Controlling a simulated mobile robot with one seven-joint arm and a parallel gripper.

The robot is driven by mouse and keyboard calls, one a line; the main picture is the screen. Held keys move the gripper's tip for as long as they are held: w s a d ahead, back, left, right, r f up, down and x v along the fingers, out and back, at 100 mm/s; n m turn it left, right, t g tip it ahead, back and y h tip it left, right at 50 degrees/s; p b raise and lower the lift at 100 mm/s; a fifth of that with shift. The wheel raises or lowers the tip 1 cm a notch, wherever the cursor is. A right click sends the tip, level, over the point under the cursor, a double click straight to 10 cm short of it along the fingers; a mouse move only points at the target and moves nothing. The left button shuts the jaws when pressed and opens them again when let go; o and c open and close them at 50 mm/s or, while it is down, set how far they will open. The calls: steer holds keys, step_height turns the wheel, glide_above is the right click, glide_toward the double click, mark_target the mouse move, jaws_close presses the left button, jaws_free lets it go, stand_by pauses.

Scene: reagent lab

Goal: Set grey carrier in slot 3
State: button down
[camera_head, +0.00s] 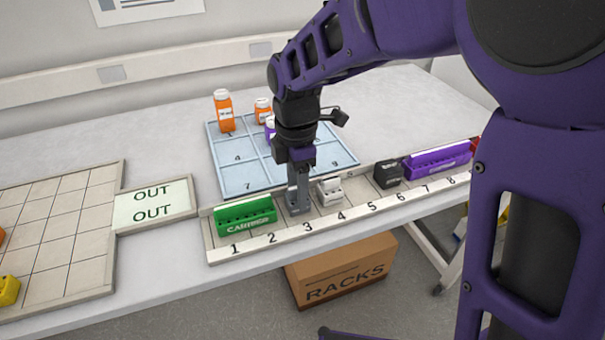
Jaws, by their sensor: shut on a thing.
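My gripper (297,187) points down over slot 3 of the numbered rack strip (250,246). It is shut on the grey carrier (297,207), which is partly hidden by the fingers. The grey carrier is at the strip, behind the number 3 and between the green carrier and the white carrier. I cannot tell whether its base touches the slot floor.
A green carrier (246,216) spans slots 1 and 2. A white carrier (330,192) is close right, near slot 4. A black carrier (388,174) and a purple carrier (438,160) stand farther right. A blue grid tray (235,170) with orange bottles lies behind.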

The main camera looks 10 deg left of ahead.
steer(key=shift+c, duration=1.5)
jaws_free()
step_height(320, 180, up, 12)
steer(key=p, duration=0.2)
steer(key=shift+r, duration=0.15)
